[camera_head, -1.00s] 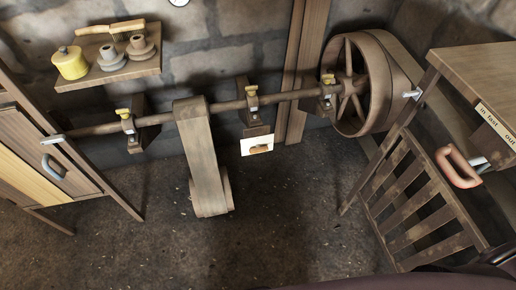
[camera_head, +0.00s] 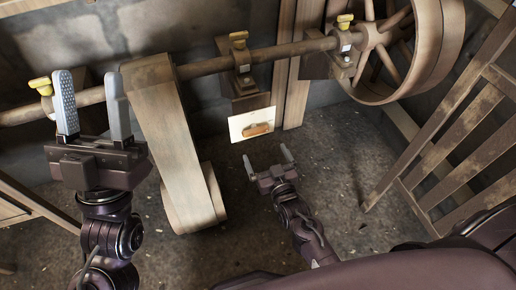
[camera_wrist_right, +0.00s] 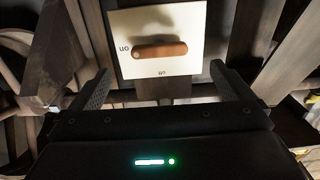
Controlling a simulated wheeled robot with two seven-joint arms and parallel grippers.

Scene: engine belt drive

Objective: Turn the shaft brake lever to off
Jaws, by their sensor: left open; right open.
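The brake lever (camera_head: 256,129) is a short orange-brown handle on a white plate (camera_head: 237,133) below the middle shaft bearing. In the right wrist view the lever (camera_wrist_right: 160,50) lies level across its plate (camera_wrist_right: 188,18). Its end with a round spot points left at the inverted "on" mark; another inverted mark, probably "off", is below it. My right gripper (camera_head: 268,156) is open and empty, just below the plate and apart from the lever. My left gripper (camera_head: 89,82) is open and empty, raised at the left in front of the shaft.
The shaft (camera_head: 293,51) runs across the top with yellow-topped bearings. A wide belt (camera_head: 172,130) hangs from it between my grippers. A large spoked wheel (camera_head: 425,50) is at the upper right, a slatted wooden gate (camera_head: 465,153) at the right. The floor between is clear.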

